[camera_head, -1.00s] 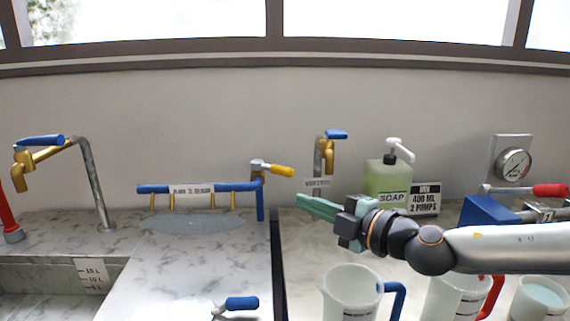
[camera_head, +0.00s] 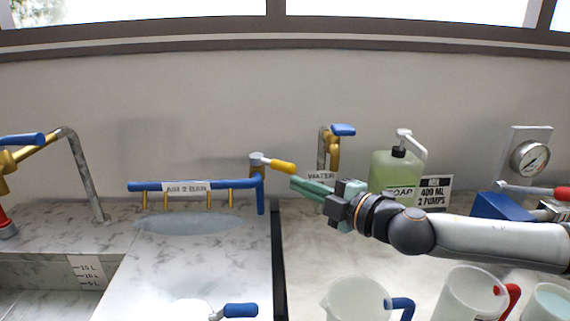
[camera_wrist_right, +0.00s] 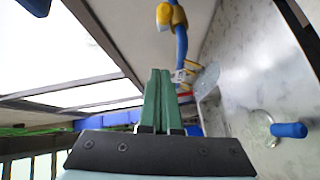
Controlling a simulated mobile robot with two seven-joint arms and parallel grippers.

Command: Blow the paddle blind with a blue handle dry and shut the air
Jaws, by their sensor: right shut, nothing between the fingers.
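The paddle blind with a blue handle (camera_head: 240,310) lies at the bottom edge of the head view, its pale disc partly cut off. The blue handle also shows in the right wrist view (camera_wrist_right: 290,130). The blue air pipe (camera_head: 145,186) has several brass nozzles pointing down and a label I cannot read clearly. Its valve has a yellow handle (camera_head: 283,166) pointing right. My right gripper (camera_head: 293,182) is shut and empty, its tips just below the yellow handle's end; I cannot tell whether they touch. In the wrist view its fingers are together (camera_wrist_right: 158,75). My left gripper is out of view.
A grey oval patch (camera_head: 190,223) lies on the marble under the nozzles. A water tap (camera_head: 333,150) and green soap bottle (camera_head: 390,170) stand behind my right arm. White jugs (camera_head: 355,300) stand in front. A gold tap (camera_head: 80,165) and basin are left.

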